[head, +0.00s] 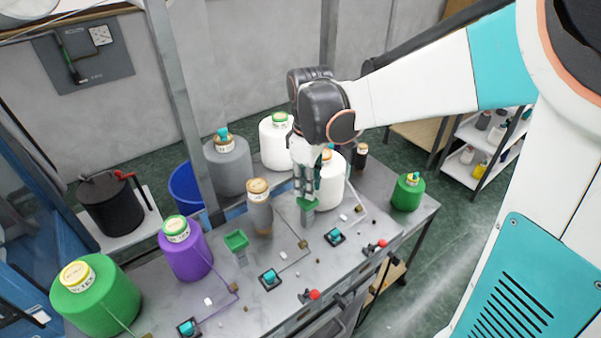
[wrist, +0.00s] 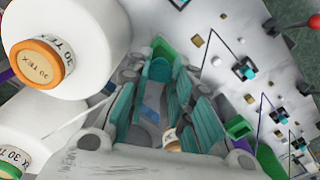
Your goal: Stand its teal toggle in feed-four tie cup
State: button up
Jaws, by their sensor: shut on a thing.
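My gripper (head: 308,190) points down just above a green cup (head: 307,204) on a grey post in the head view. In the wrist view its teal-padded fingers (wrist: 160,88) are shut on a teal toggle (wrist: 159,70), which shows at the fingertips. The green cup (wrist: 162,47) is right behind the toggle there. I cannot tell whether the toggle is inside the cup or just over it. In the head view the fingers largely hide the toggle. No feed number is readable.
A second green cup (head: 236,241) stands to the left. Teal pieces on black bases (head: 335,237) (head: 270,280) lie along the front of the table. White cones (head: 333,185) (head: 276,142), a grey cone (head: 228,168) and a purple cone (head: 187,252) crowd the back and left.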

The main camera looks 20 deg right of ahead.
jog(key=shift+f+b, duration=0.9)
jog(key=shift+f, duration=0.15)
jog(key=o, duration=0.7)
notch_tip(320, 180, up, 12)
jog(key=shift+s, duration=0.1)
dwell(0.5)
